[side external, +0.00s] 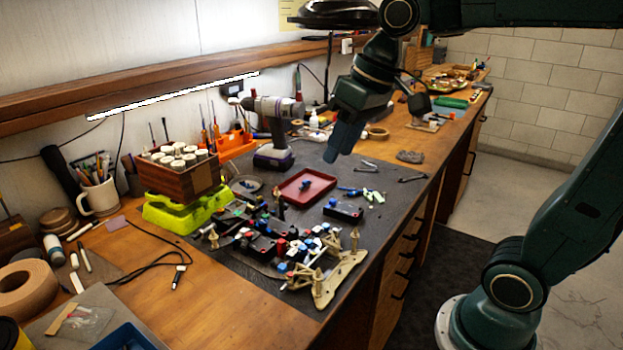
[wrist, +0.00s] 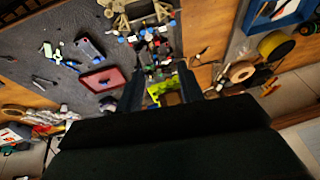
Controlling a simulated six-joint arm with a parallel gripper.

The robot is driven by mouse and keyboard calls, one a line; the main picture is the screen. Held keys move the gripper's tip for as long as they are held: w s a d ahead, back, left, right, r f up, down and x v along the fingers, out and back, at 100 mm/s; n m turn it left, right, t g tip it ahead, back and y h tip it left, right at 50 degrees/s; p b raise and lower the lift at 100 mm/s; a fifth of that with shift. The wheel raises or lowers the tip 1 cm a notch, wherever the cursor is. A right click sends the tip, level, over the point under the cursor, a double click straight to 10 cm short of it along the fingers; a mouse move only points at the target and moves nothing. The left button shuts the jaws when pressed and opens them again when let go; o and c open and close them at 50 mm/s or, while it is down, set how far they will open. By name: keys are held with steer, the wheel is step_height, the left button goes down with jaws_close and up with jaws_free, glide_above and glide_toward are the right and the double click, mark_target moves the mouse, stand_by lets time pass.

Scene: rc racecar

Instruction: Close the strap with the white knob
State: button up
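The racecar chassis (side external: 262,245) lies on the dark mat in the side view, with beige parts at its near end and several red, blue and white pieces on top. It also shows at the top of the wrist view (wrist: 148,40). White knob-like pieces sit among them, but the strap and whether it is open are too small to tell. My gripper (side external: 338,157) is high above the mat, behind the chassis and apart from it. In the wrist view my gripper (wrist: 159,88) has its two fingers spread with nothing held between them.
A drill (side external: 272,130) and a wooden box on a lime-green base (side external: 180,213) stand left of my gripper. Tools lie to the right.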

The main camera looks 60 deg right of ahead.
stand_by(0.3)
steer(key=g+h, duration=0.1)
steer(key=g, duration=0.3)
glide_above(284, 205)
steer(key=d, duration=0.1)
step_height(284, 205, down, 8)
steer(key=shift+w+f, duration=0.2)
steer(key=shift+w, duration=0.15)
steer(key=shift+f, duration=0.15)
step_height(284, 205, down, 14)
steer(key=shift+r, duration=0.25)
